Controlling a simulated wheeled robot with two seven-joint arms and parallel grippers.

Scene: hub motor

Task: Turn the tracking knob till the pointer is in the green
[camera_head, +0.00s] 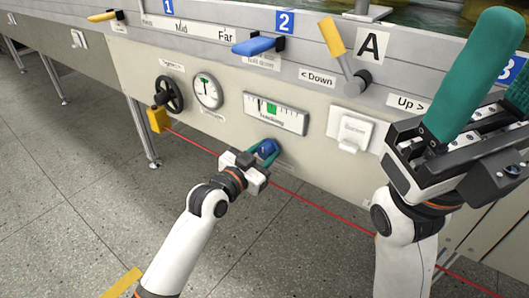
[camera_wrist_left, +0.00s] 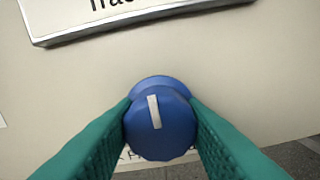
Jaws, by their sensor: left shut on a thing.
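The blue tracking knob (camera_head: 268,147) sits on the beige panel below the tracking gauge (camera_head: 275,113). The gauge has a green zone right of its left end, and a dark mark that seems to be the pointer stands just left of the green. My left gripper (camera_head: 264,152) is shut on the knob. In the left wrist view the knob (camera_wrist_left: 160,130) is between the two teal fingers, one on each side, and its white line points nearly straight up, leaning slightly left. My right gripper (camera_head: 499,95) is raised at the right, its teal fingers apart with nothing seen between them.
A black handwheel (camera_head: 169,95) and a round dial (camera_head: 207,90) are to the left on the panel. A white covered switch (camera_head: 350,129) is to the right, below a yellow-handled lever (camera_head: 338,50). A red line (camera_head: 305,201) runs in front of the panel, past my left arm.

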